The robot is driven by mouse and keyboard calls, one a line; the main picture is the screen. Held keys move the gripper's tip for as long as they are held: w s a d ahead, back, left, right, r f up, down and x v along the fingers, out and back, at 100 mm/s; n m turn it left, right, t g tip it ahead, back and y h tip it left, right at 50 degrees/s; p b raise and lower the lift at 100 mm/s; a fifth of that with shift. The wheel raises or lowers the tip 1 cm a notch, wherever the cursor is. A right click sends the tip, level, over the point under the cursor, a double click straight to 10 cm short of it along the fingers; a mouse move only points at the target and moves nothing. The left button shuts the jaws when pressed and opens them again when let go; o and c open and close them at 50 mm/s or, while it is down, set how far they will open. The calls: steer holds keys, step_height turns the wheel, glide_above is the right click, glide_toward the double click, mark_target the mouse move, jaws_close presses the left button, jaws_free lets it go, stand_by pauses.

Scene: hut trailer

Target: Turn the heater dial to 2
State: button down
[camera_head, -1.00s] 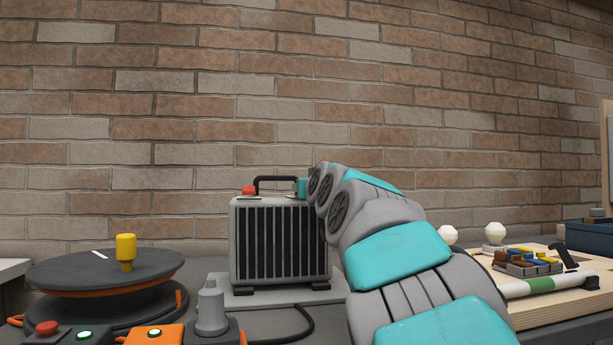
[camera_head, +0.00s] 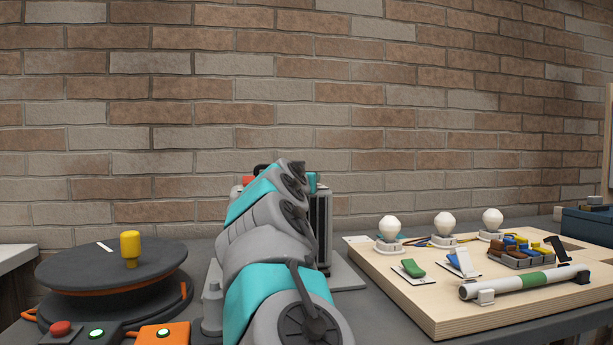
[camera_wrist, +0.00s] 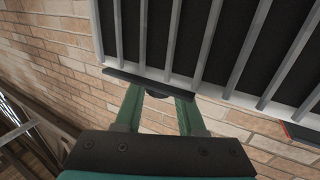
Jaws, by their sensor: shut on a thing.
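The heater (camera_head: 322,232) stands on the bench in the head view, mostly hidden behind my arm. Its right part and black handle (camera_head: 261,168) show. Its dark grille with pale bars also fills the top of the wrist view (camera_wrist: 205,35). My gripper has two green fingers (camera_wrist: 160,93) that reach to the heater's top edge. They are shut on a small dark thing there, which looks like the heater dial (camera_wrist: 160,87). The dial's marks and pointer cannot be read. In the head view the dial is hidden, and only a teal bit of my gripper (camera_head: 311,183) shows.
A dark turntable (camera_head: 90,270) with a yellow knob stands at the left, with a control box (camera_head: 160,334) in front. A red part (camera_head: 248,180) shows by the heater handle. At the right is a wooden board (camera_head: 440,300) with bulbs and switches. A brick wall stands behind.

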steer(key=shift+a+m+h, duration=0.1)
steer(key=shift+m+h, duration=0.2)
steer(key=shift+h, duration=0.1)
stand_by(0.3)
steer(key=c, duration=0.5)
jaws_free()
steer(key=s+a+b, duration=0.1)
steer(key=s+b, duration=0.1)
steer(key=s, duration=0.5)
steer(key=shift+s+a, duration=0.25)
steer(key=shift+s, duration=0.1)
